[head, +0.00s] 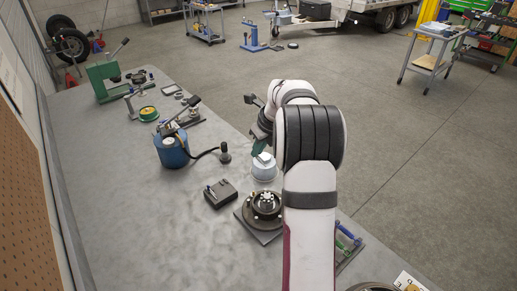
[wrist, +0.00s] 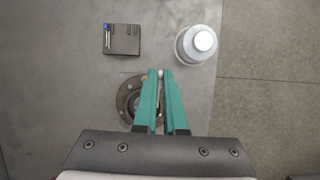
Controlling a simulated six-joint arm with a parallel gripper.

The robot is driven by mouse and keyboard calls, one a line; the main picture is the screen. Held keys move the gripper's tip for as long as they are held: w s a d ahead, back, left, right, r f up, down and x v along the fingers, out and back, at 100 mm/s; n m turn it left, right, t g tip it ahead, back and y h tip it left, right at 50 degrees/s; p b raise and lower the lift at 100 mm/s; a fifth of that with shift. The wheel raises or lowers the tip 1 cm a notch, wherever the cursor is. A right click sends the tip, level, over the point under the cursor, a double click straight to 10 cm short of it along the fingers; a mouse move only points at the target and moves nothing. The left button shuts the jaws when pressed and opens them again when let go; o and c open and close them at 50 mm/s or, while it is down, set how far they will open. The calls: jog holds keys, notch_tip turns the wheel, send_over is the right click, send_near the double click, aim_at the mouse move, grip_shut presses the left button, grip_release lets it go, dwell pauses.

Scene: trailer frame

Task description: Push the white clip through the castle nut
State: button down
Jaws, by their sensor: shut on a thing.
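My gripper (wrist: 160,78) has teal fingers, closed on a small, thin, pale piece that looks like the white clip (wrist: 160,73). Only its light tip shows between the fingertips. In the head view, my gripper (head: 260,143) is above the bench near the white container, partly hidden by my arm. The dark round hub (head: 262,213) sits on a plate at the bench's right edge. A light centre piece, probably the castle nut (head: 267,198), stands in the hub's middle. In the wrist view the hub (wrist: 125,99) lies below and behind the fingers, which hide much of its centre.
A white lidded container (head: 263,168) stands just beyond the hub, near the bench edge. A small dark holder (head: 220,194) with a blue item lies to the hub's left. A blue can (head: 171,148) stands farther back. The left part of the grey bench (head: 120,205) is clear.

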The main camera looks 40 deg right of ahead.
jog(key=shift+n, duration=0.3)
jog(key=a+f, duration=0.1)
jog(key=f, duration=0.1)
jog(key=a+f, duration=0.1)
jog(key=f, duration=0.1)
jog(key=s+a+f, duration=0.1)
jog(key=f, duration=0.2)
jog(key=shift+s+f, duration=0.15)
jog(key=shift+f, duration=0.45)
jog(key=shift+s, duration=0.6)
dwell(0.8)
jog(key=shift+s, duration=0.2)
jog(key=shift+s, duration=0.2)
jog(key=shift+s, duration=0.15)
dwell(0.4)
jog(key=shift+s, duration=0.5)
dwell(0.5)
